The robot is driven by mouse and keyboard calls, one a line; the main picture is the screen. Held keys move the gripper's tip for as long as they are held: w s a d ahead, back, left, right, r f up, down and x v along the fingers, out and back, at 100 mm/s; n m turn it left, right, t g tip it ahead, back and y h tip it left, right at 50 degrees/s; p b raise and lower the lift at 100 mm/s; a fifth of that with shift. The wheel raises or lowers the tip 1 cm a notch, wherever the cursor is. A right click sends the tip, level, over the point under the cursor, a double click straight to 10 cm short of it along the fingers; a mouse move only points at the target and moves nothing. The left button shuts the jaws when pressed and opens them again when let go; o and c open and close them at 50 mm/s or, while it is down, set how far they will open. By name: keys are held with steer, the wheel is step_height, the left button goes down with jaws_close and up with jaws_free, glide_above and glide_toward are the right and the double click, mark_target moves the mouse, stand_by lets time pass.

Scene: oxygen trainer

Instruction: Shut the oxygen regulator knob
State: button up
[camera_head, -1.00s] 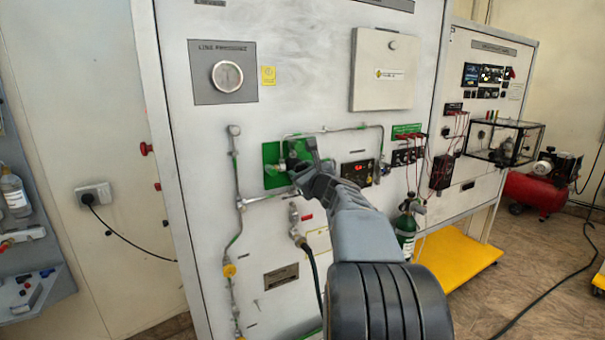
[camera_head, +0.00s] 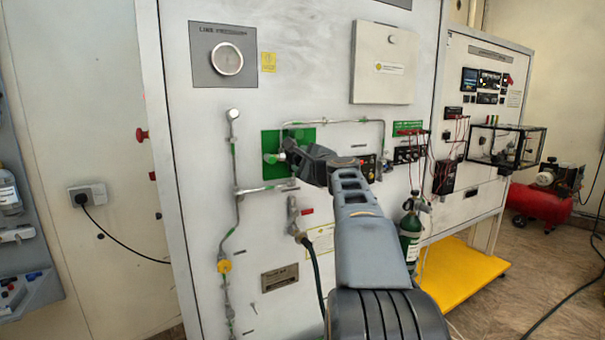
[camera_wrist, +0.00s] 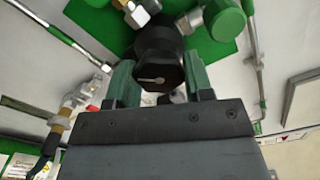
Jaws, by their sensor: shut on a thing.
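The oxygen regulator knob (camera_wrist: 160,68) is black with a pale line on its face. In the wrist view it sits between the two green-grey fingers of my gripper (camera_wrist: 160,82), which are shut on it from both sides. Behind it are silver fittings and a round green part (camera_wrist: 225,20) in front of a green plate. In the head view my gripper (camera_head: 288,149) is up against the green plate (camera_head: 271,140) on the panel, and the gripper hides the knob there.
Metal pipes (camera_head: 236,170) run around the green plate. A hose fitting with a red lever (camera_head: 307,211) is just below. A small green cylinder (camera_head: 410,235), a clear box (camera_head: 505,145) and a red compressor tank (camera_head: 540,203) stand to the right.

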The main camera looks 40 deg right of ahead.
steer(key=n+b, duration=0.4)
steer(key=n, duration=0.1)
steer(key=shift+f+n+b, duration=0.2)
steer(key=shift+n+b, duration=0.1)
steer(key=n+b, duration=0.3)
steer(key=n, duration=0.2)
steer(key=shift+r+n+b, duration=0.15)
steer(key=shift+n+b, duration=0.15)
steer(key=n+b, duration=0.2)
steer(key=n, duration=0.3)
steer(key=n+b, duration=0.2)
steer(key=n, duration=0.3)
steer(key=shift+a+r+n, duration=0.1)
steer(key=shift+n, duration=0.3)
steer(key=n+b, duration=0.1)
steer(key=n, duration=0.4)
steer(key=n+b, duration=0.1)
steer(key=n, duration=0.4)
steer(key=shift+a+n, duration=0.1)
steer(key=shift+n, duration=0.3)
steer(key=n, duration=0.5)
steer(key=shift+n, duration=0.3)
steer(key=n+b, duration=0.1)
steer(key=n, duration=0.4)
steer(key=shift+n, duration=0.3)
